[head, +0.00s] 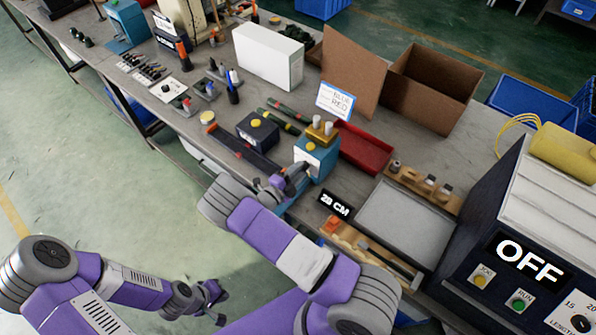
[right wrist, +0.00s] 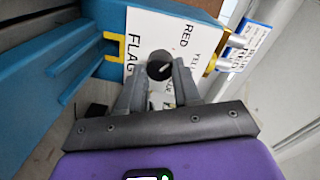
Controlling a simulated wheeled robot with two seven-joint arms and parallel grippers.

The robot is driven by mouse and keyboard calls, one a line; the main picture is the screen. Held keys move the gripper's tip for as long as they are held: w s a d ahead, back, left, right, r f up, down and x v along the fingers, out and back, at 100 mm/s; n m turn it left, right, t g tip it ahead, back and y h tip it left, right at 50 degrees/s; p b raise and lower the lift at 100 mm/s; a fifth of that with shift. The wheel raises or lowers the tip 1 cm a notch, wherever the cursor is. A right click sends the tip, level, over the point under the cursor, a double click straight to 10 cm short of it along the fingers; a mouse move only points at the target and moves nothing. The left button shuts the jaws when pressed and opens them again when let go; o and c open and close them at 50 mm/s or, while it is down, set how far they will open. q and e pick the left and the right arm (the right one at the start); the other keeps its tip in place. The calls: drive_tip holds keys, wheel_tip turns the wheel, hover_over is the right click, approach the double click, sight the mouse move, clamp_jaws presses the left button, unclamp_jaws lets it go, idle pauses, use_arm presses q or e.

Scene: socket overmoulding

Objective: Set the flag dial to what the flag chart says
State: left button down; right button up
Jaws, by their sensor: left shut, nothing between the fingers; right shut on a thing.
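The flag dial is a dark round knob (right wrist: 159,65) on a white face plate (right wrist: 145,35) lettered FLAG, RED and a partly hidden YEL. My right gripper (right wrist: 158,72) has its fingers shut on the knob from both sides. A short pale mark shows on the knob, slanting toward the upper right; its exact setting is hard to read. The face is on a blue box (head: 319,160), with my right gripper (head: 292,176) at its front in the head view. The flag chart (head: 335,101) is a white card reading BLUE and RED behind the box. My left gripper (head: 220,302) is shut and empty, low over the floor.
A red tray (head: 365,148) and a sign reading 28 CM (head: 335,204) are close to the blue box. A dark box with a yellow button (head: 257,133) stands to its left. A dark machine showing OFF (head: 525,255) is at the right.

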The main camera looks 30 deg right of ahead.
drive_tip(key=shift+n, duration=0.5)
drive_tip(key=o, duration=1.1)
drive_tip(key=shift+c, duration=0.2)
drive_tip(key=shift+v, duration=3.8)
drive_tip(key=shift+f, duration=0.1)
